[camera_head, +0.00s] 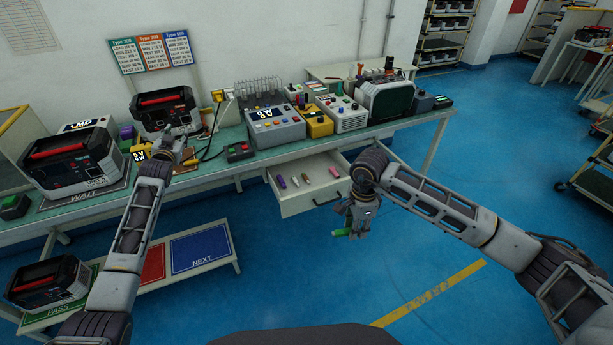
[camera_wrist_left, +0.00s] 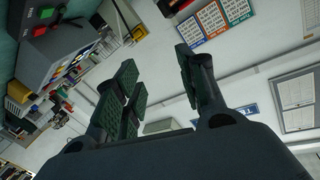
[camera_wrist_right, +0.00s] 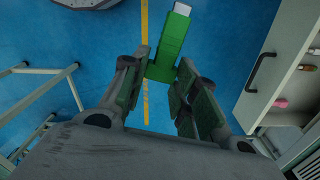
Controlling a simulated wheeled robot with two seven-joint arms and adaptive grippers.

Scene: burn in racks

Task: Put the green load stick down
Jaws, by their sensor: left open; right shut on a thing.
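The green load stick (camera_wrist_right: 171,47) is a green block with a pale tip, seen large in the right wrist view. My right gripper (camera_wrist_right: 160,85) is shut on it and holds it above the blue floor, in front of the open drawer. In the head view the stick's green end (camera_head: 341,232) shows below my right gripper (camera_head: 355,225). My left gripper (camera_wrist_left: 160,85) is open and empty in the left wrist view. In the head view my left gripper (camera_head: 172,152) is over the workbench, near the black and red unit at the back.
An open drawer (camera_head: 297,201) under the workbench (camera_head: 213,170) holds several small coloured sticks. Control boxes, including a grey one (camera_head: 276,130), crowd the bench top. A low table with a blue NEXT area (camera_head: 200,248) stands at front left.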

